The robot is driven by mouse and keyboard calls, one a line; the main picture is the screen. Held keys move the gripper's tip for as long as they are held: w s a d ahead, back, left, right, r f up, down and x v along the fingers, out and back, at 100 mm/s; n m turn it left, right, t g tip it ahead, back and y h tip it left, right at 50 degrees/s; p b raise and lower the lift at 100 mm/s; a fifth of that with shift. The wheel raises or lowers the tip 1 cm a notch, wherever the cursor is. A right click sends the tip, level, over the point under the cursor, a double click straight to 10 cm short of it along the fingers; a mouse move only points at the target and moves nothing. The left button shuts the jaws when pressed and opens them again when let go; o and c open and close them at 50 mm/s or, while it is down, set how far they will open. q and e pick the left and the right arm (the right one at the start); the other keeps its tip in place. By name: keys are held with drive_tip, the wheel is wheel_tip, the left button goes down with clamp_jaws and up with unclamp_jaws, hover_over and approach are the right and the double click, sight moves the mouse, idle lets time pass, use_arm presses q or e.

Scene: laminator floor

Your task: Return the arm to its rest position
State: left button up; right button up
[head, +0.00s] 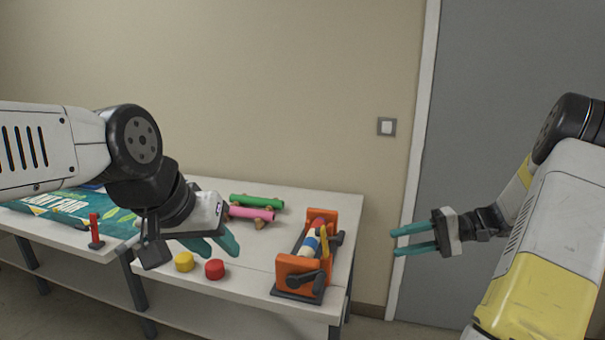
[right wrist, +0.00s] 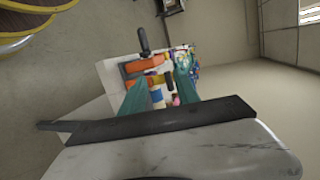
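My left gripper (head: 212,245) has teal fingers and hangs over the white table (head: 240,296), behind the yellow and red round pieces. Its fingers stand apart and I see nothing between them. My right gripper (head: 408,242) is to the right of the table, in front of the grey door. Its two teal fingers are parallel with a gap between them, and the gap is empty. In the right wrist view its fingers (right wrist: 160,92) also stand apart, with the table and the orange-ended machine beyond them.
The orange-ended roller machine (head: 308,255) stands at the table's right end. A yellow piece (head: 184,262), a red piece (head: 215,269), green (head: 256,201) and pink (head: 251,213) rolls and a teal printed sheet (head: 75,217) lie on the table. Free room lies before the grey door (head: 500,70).

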drive_tip(key=s+a+r+n+t+h, duration=0.1)
drive_tip(key=s+a+r+h, duration=0.2)
drive_tip(key=s, duration=0.3)
drive_tip(key=s+a+r+t+h, duration=0.2)
drive_tip(key=s+a+r+h, duration=0.2)
drive_tip(key=s+r+h, duration=0.1)
drive_tip(key=s+a+r+n+t+h, duration=0.1)
drive_tip(key=s+a+r+t+h, duration=0.1)
drive_tip(key=s, duration=0.5)
drive_tip(key=shift+a+r+n+h, duration=0.3)
drive_tip(key=shift+a+r+h, duration=0.5)
drive_tip(key=shift+h, duration=0.4)
